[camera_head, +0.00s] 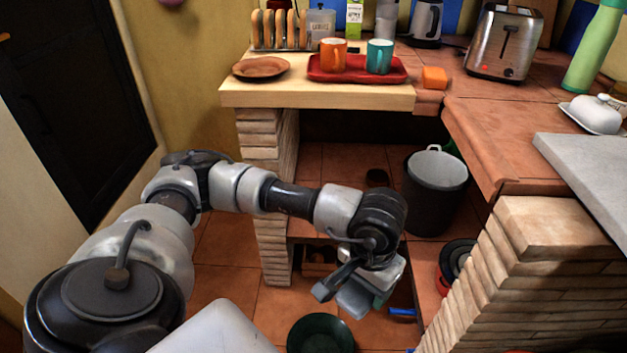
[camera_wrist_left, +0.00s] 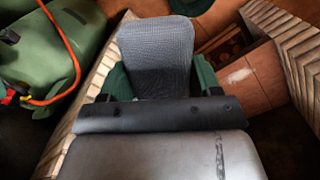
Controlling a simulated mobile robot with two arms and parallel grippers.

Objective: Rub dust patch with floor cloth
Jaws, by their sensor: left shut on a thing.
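My left gripper (camera_head: 358,288) hangs low over the tiled floor, between the brick supports of the counters. It is shut on the floor cloth, a grey-blue textured pad (camera_head: 354,304). In the left wrist view the floor cloth (camera_wrist_left: 157,50) sticks out ahead of the left gripper (camera_wrist_left: 160,82), between its two green fingers. A pale whitish smear, which looks like the dust patch (camera_wrist_left: 240,75), lies on the terracotta floor to the right of the cloth. The cloth is apart from it in that view. I cannot make out the patch in the head view. My right gripper is not in view.
A dark bucket (camera_head: 434,190) stands under the counter. A dark green bowl (camera_head: 320,334) is on the floor near the gripper. Brick supports (camera_head: 530,260) stand on both sides. A green container (camera_wrist_left: 50,55) with an orange hose is at left in the wrist view.

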